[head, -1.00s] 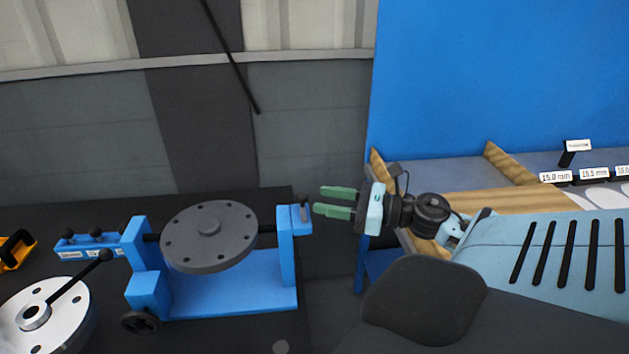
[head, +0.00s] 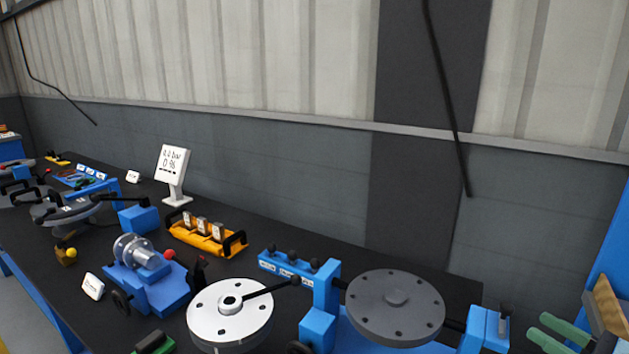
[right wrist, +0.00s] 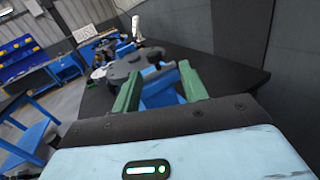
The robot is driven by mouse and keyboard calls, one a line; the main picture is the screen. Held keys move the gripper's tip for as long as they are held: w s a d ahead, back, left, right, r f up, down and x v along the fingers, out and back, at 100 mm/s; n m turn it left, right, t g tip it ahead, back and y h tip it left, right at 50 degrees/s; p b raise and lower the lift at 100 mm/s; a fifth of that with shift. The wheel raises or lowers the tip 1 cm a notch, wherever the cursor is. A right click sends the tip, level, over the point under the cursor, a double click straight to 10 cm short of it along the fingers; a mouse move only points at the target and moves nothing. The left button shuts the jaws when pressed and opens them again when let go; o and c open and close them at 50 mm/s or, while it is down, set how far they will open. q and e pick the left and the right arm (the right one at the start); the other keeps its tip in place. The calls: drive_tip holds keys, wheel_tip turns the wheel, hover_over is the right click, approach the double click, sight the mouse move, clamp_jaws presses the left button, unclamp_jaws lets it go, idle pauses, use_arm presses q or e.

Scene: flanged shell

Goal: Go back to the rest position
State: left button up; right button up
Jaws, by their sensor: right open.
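My right gripper (head: 558,332) is at the lower right edge of the head view, with its green fingers apart and nothing between them. In the right wrist view its two green fingers (right wrist: 158,92) are spread and empty, pointing at the blue fixture. The dark grey flanged disc (head: 395,305) sits in the blue fixture (head: 318,325) on the black bench, to the left of the gripper. The gripper is apart from the fixture's right post (head: 484,330). My left gripper is in neither view.
A white flanged disc (head: 230,315) with a black handle lies left of the fixture. An orange tray (head: 205,238), a display stand (head: 173,172) and a blue device (head: 150,280) stand further left on the black bench (head: 60,240). A grey wall runs behind.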

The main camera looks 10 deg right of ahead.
drive_tip(key=s+a+f+m+g+h, duration=0.1)
drive_tip(key=s+f+m+g+h, duration=0.35)
drive_tip(key=f+m, duration=0.75)
drive_tip(key=s+a+f+m+g+h, duration=0.15)
drive_tip(key=s+f+m+h, duration=0.6)
drive_tip(key=m, duration=0.85)
drive_tip(key=s+a+f+m+g+y, duration=0.2)
drive_tip(key=s+a+f+m+g, duration=0.25)
drive_tip(key=s+a, duration=0.55)
drive_tip(key=s+a+f+m+g+y, duration=0.3)
drive_tip(key=s+a+m+g, duration=0.3)
drive_tip(key=s+a, duration=0.3)
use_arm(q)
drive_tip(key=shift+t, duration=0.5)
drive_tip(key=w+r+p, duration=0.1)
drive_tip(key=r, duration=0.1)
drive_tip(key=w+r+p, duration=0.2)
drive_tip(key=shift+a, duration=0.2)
use_arm(e)
drive_tip(key=w+a+f+t+y, duration=0.1)
drive_tip(key=w+a+f+t, duration=0.2)
drive_tip(key=w+f+t, duration=0.2)
drive_tip(key=w+t, duration=0.3)
drive_tip(key=t, duration=0.1)
drive_tip(key=shift+w+f, duration=0.25)
drive_tip(key=shift+f, duration=0.15)
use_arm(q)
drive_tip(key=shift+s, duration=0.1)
use_arm(e)
drive_tip(key=shift+n, duration=0.25)
